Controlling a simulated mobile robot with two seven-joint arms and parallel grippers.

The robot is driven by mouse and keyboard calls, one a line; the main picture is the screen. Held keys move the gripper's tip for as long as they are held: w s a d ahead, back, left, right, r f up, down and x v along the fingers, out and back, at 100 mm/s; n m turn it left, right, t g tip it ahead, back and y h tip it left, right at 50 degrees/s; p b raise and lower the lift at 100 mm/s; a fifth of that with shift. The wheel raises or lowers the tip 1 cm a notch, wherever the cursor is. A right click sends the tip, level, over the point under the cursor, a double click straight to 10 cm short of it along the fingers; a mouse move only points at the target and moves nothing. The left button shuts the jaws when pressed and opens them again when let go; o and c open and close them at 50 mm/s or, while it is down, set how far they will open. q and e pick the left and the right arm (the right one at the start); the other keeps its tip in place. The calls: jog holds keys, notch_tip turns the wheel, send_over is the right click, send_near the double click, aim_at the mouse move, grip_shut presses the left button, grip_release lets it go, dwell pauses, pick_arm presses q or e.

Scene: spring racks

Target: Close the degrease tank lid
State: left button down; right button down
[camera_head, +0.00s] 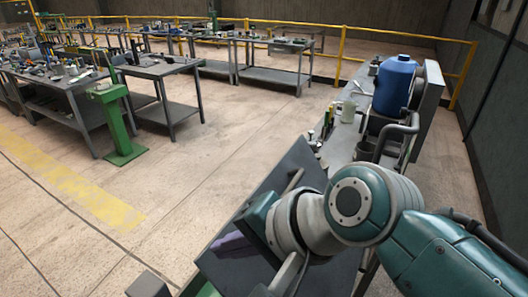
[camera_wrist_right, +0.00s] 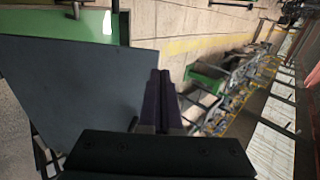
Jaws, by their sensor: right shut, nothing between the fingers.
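A large dark grey flat panel (camera_head: 235,262), which looks like the degrease tank lid, slants across the lower middle of the head view. In the right wrist view it fills the left side (camera_wrist_right: 65,85). A pale bar (camera_head: 293,181) shows near its upper edge. My right gripper (camera_head: 228,244) has its purple fingers pressed together, with nothing between them. In the head view they lie in front of the panel; in the wrist view the fingertips (camera_wrist_right: 160,75) are beside its right edge. I cannot tell whether they touch it. My arm hides much of the panel and the tank opening.
A bench (camera_head: 343,140) with a blue drum (camera_head: 394,85), a pale jug (camera_head: 348,110) and small tools runs behind my right arm. A green stand (camera_head: 122,140) and grey workbenches (camera_head: 162,68) stand at the upper left. The floor left of the panel is clear.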

aim_at(218, 238)
notch_tip(218, 238, up, 8)
jog(key=w+d+n+b, duration=0.1)
jog(key=d+n+b, duration=0.1)
jog(key=n+b, duration=0.75)
jog(key=d+f+n+h+b, duration=0.1)
jog(key=d+f+n+b, duration=0.1)
jog(key=d+n, duration=0.5)
jog(key=shift+n+g, duration=0.3)
jog(key=shift+n, duration=0.45)
jog(key=x, duration=0.4)
jog(key=a+p+x, duration=0.1)
jog(key=x, duration=0.3)
jog(key=a+r+p+x, duration=0.1)
jog(key=x, duration=0.4)
jog(key=shift+s+r, duration=0.1)
jog(key=shift+w+a+f, duration=0.35)
jog(key=shift+a+f, duration=0.1)
jog(key=shift+a, duration=0.05)
jog(key=shift+f, duration=0.1)
